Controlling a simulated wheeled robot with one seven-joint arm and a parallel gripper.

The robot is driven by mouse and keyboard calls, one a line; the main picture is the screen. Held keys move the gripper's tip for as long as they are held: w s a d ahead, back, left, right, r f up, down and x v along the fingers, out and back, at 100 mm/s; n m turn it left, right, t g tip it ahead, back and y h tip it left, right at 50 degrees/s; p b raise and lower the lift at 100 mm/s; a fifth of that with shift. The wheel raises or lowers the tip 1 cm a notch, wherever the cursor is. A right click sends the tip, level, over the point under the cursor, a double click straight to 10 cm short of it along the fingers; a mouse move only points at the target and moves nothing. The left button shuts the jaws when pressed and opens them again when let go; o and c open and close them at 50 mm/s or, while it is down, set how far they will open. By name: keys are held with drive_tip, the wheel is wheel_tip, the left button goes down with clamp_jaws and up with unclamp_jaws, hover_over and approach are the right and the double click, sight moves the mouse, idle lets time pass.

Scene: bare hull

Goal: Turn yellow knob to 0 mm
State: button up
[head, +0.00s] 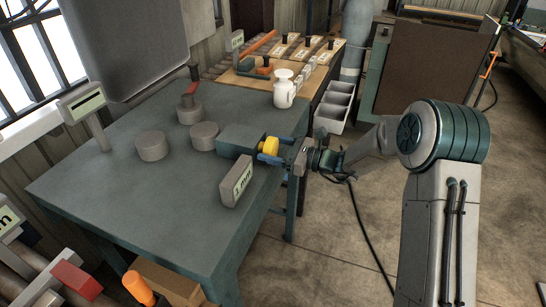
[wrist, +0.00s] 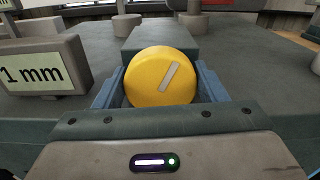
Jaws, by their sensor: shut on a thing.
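The yellow knob (head: 269,146) sits on the front end of a grey-green block (head: 238,138) at the table's right edge. It also shows in the wrist view (wrist: 158,66), face on, with a pale pointer mark tilted up to the right. My gripper (wrist: 160,84) is shut on the knob, with one blue finger on each side of it. In the head view, my gripper (head: 267,150) reaches the knob from the right. A grey display (wrist: 44,72) left of the knob reads "1 mm"; it also stands near the table edge in the head view (head: 237,180).
The green table (head: 110,190) carries several grey cylinders (head: 152,146), another display (head: 82,103) and a white jar (head: 284,92). A wooden board with small levers (head: 290,55) lies behind. Open concrete floor (head: 330,240) is at the front right.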

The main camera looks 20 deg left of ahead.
drive_tip(key=n+b, duration=0.1)
drive_tip(key=b, duration=0.1)
drive_tip(key=n+b, duration=0.1)
drive_tip(key=n, duration=0.1)
drive_tip(key=shift+f+b, duration=0.3)
drive_tip(key=shift+b, duration=0.1)
drive_tip(key=shift+r+n+b, duration=0.15)
drive_tip(key=shift+n+b, duration=0.65)
drive_tip(key=shift+b, duration=0.15)
drive_tip(key=shift+s, duration=0.1)
drive_tip(key=o, duration=1)
drive_tip(key=shift+r, duration=0.1)
drive_tip(key=shift+d, duration=0.1)
drive_tip(key=d, duration=0.9)
drive_tip(key=s+d, duration=0.1)
drive_tip(key=d, duration=0.3)
drive_tip(key=shift+d, duration=0.35)
drive_tip(key=shift+s, duration=0.1)
